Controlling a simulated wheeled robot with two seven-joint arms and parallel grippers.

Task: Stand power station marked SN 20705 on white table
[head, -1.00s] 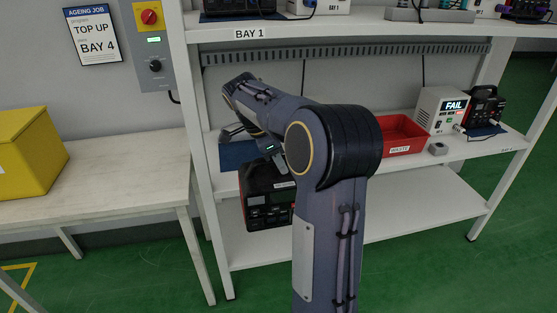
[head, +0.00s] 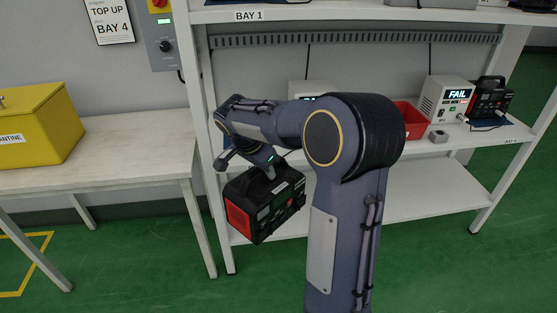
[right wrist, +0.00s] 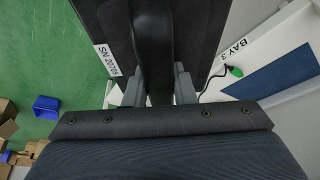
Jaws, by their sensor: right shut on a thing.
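The black and red power station (head: 262,206) hangs from its top handle in my right gripper (head: 270,170), in front of the shelf rack and right of the white table (head: 125,150). It is slightly tilted, with a red end facing left. In the right wrist view my right gripper (right wrist: 157,88) is shut around the dark handle. The label SN 20705 (right wrist: 107,60) shows on the station (right wrist: 195,30) beside it. The white table has bare top between the yellow box and its right edge. My left gripper is not in view.
A yellow box (head: 40,125) stands on the table's left part. The white rack (head: 225,235) is close behind the station. On its shelf are a red bin (head: 408,120), a tester reading FAIL (head: 445,100) and another power station (head: 490,98). Green floor lies in front.

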